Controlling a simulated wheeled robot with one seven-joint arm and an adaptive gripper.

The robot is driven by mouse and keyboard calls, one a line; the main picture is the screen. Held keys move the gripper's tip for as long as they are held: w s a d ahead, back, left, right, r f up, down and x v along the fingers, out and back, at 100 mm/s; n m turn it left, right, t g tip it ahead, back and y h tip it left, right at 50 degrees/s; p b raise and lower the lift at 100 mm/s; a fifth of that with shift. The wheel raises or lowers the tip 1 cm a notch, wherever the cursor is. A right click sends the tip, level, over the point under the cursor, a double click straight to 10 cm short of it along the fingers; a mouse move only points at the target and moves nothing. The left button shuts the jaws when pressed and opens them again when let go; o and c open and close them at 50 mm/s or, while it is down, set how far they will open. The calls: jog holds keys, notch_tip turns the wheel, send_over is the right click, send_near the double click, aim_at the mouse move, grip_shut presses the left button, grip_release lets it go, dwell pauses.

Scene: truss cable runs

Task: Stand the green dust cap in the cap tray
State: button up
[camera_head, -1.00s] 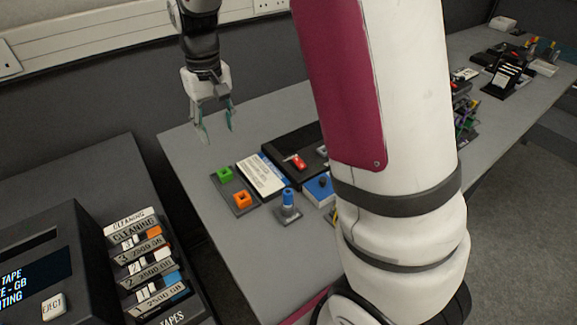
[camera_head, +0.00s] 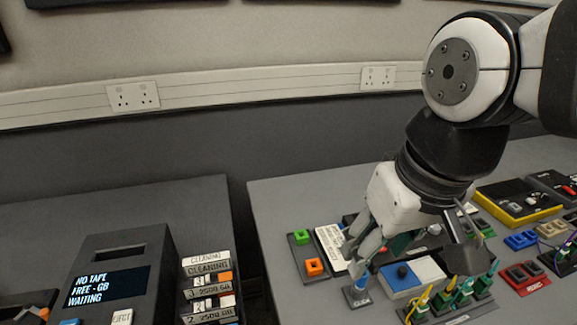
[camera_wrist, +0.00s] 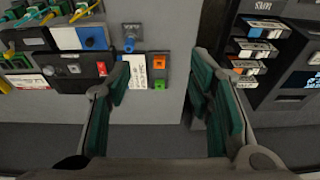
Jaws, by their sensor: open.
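My gripper (camera_head: 366,254) is open and points down over the table, right of this tray. In the wrist view, the green piece (camera_wrist: 159,83) and the orange piece (camera_wrist: 159,62) show between the spread fingers, beyond the tips. No loose green cap is clear between the fingers.
A blue peg on a grey base (camera_head: 357,292) stands just in front of my gripper. A blue-and-white box (camera_head: 410,275) and several green and yellow plugs (camera_head: 462,290) lie to the right. A tape unit (camera_head: 115,275) and cartridge rack (camera_head: 208,285) stand at left.

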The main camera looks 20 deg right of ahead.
jog(key=shift+s+f, duration=0.25)
jog(key=shift+s, duration=0.55)
jog(key=shift+s+f, duration=0.25)
jog(key=shift+s, duration=0.5)
